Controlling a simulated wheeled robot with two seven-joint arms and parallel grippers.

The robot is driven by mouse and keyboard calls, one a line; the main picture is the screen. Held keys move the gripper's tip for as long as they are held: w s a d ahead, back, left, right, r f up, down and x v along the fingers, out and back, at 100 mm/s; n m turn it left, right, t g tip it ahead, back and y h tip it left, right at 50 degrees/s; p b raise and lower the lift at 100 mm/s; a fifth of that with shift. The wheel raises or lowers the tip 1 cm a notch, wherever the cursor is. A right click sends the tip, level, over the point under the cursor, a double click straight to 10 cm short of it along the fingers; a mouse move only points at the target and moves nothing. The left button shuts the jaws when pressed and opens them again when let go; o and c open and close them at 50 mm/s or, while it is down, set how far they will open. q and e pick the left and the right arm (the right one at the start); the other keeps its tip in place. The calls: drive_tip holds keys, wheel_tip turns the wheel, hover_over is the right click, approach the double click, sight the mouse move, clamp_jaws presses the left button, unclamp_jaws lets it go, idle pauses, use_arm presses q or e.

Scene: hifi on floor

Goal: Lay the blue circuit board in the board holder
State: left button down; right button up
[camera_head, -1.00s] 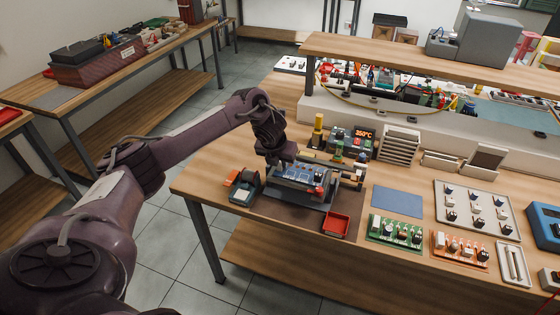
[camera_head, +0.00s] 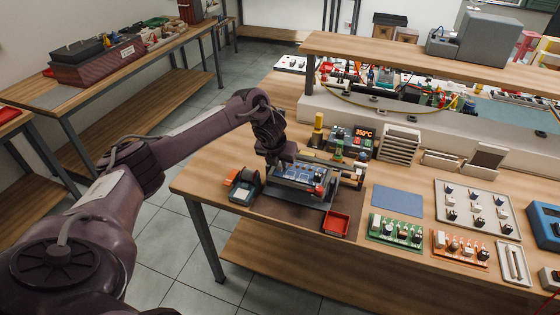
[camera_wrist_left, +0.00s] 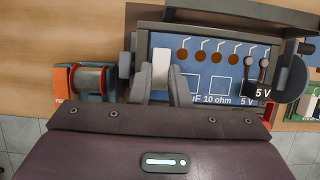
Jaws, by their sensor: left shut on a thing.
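The blue circuit board (camera_head: 296,175) lies over the grey board holder (camera_head: 290,201), near the left end of the workbench. In the left wrist view the board (camera_wrist_left: 208,72) shows a row of round brown spots and the printed labels "10 ohm" and "5 V". The holder's dark frame (camera_wrist_left: 225,31) runs along its far edge. My left gripper (camera_wrist_left: 161,75) is shut on the board at a pale block near its left side. In the head view my left gripper (camera_head: 281,164) comes down on the board from above. Whether the board is fully seated cannot be told. My right gripper is not in view.
A solder spool stand (camera_head: 243,187) is close left of the holder. A red tray (camera_head: 336,223) sits in front. A blue mat (camera_head: 397,201), a green board (camera_head: 396,230) and an orange board (camera_head: 460,246) lie to the right. A temperature display (camera_head: 363,134) stands behind.

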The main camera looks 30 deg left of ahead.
use_arm(q)
drive_tip(key=c, duration=0.9)
unclamp_jaws()
drive_tip(key=shift+r, duration=0.1)
drive_tip(key=shift+r+p, duration=2.45)
drive_tip(key=shift+r, duration=0.5)
drive_tip(key=shift+f, duration=0.1)
